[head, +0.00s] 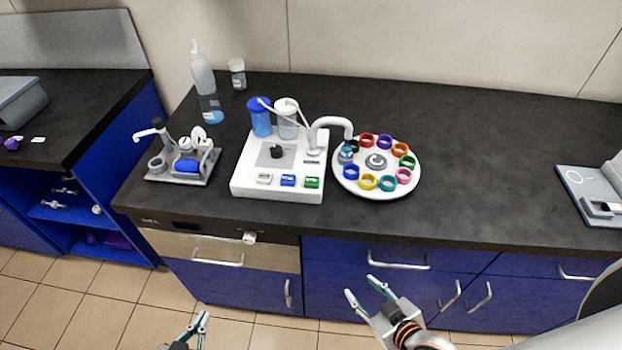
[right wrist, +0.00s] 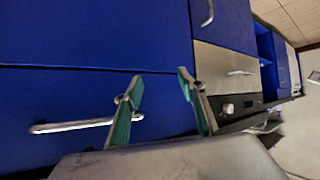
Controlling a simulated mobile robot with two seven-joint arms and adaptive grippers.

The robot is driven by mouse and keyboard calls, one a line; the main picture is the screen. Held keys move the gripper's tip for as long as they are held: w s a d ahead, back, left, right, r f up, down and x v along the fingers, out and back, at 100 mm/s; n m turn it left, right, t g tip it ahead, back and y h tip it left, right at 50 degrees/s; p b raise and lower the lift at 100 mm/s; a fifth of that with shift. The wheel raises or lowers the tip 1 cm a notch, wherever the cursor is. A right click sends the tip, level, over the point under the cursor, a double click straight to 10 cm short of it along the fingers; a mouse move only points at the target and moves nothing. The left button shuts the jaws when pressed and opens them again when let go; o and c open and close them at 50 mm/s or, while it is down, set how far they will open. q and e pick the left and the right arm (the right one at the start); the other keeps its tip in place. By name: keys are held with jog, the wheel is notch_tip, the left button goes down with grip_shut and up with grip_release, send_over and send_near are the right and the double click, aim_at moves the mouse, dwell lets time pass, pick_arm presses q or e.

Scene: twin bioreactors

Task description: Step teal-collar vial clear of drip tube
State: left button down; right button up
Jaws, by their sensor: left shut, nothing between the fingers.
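The white round carousel (head: 346,183) on the dark bench carries a ring of coloured collars. A teal collar (head: 387,183) sits at its front right. A small vial with a bluish body (head: 346,155) stands at its left edge, below the mouth of the white curved drip tube (head: 333,121); its collar colour is too small to tell. The white machine (head: 276,160) has grey, blue (head: 288,180) and green (head: 312,182) buttons. My right gripper (head: 362,287) is open and empty before the drawers; it shows in the right wrist view (right wrist: 160,76). My left gripper (head: 203,315) is shut and empty, low by the floor.
A blue-lidded container (head: 260,120) and a white one stand on the machine. A tool tray (head: 207,178) is to its left, with a wash bottle (head: 203,75) and a jar (head: 237,74) behind. A grey device (head: 590,195) is far right. The bench between carousel and device is clear.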

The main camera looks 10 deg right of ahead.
jog(key=shift+c, duration=0.5)
grip_shut()
dwell(0.8)
